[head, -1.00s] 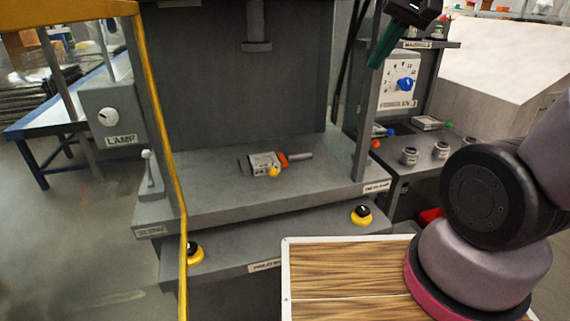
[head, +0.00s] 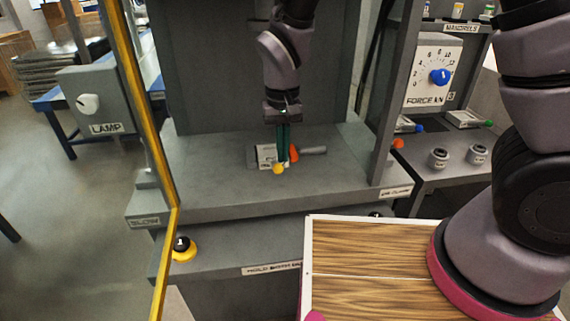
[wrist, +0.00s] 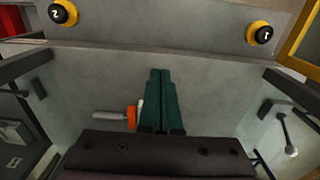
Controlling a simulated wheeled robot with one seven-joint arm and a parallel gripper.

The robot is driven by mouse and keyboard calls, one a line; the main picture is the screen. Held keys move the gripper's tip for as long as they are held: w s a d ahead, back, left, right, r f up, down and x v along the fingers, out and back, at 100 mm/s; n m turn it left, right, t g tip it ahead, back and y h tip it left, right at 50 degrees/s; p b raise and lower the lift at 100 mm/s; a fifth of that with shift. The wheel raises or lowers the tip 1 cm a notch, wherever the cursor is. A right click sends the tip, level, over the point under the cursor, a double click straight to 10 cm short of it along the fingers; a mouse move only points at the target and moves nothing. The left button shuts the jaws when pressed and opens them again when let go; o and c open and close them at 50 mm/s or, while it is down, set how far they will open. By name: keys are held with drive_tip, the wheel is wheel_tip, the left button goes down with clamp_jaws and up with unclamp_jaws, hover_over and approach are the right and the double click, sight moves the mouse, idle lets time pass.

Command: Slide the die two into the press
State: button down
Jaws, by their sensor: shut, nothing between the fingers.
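A die (head: 266,154) with a pale labelled face lies on the grey press bed (head: 215,185). It has a yellow knob, an orange collar and a grey handle pointing right. I cannot read its number. My gripper (head: 284,163) has its dark green fingers shut together and empty, pointing down at the die and hiding part of it. In the wrist view, the fingers (wrist: 160,74) cover most of the die; its orange collar and handle (wrist: 110,115) show at their left. I cannot tell whether the fingers touch it.
Small trays with a blue knob (head: 408,125) and a green knob (head: 466,119) sit on the right shelf, near two round pots. A yellow guard post (head: 140,120) stands at left. A wooden-topped surface (head: 365,265) is in front. The bed left of the die is clear.

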sight(280, 168)
drive_tip(key=w+f, duration=0.1)
drive_tip(key=f, duration=0.2)
drive_tip(key=w+f, duration=0.1)
drive_tip(key=f, duration=0.2)
drive_tip(key=w+f, duration=0.1)
drive_tip(key=f, duration=0.2)
drive_tip(key=shift+a+f, duration=0.35)
drive_tip(key=shift+f, duration=0.05)
drive_tip(key=shift+w+a, duration=0.15)
drive_tip(key=shift+w, duration=0.35)
drive_tip(key=shift+w+a, duration=0.2)
drive_tip(key=shift+w, duration=0.7)
drive_tip(key=shift+s, duration=0.1)
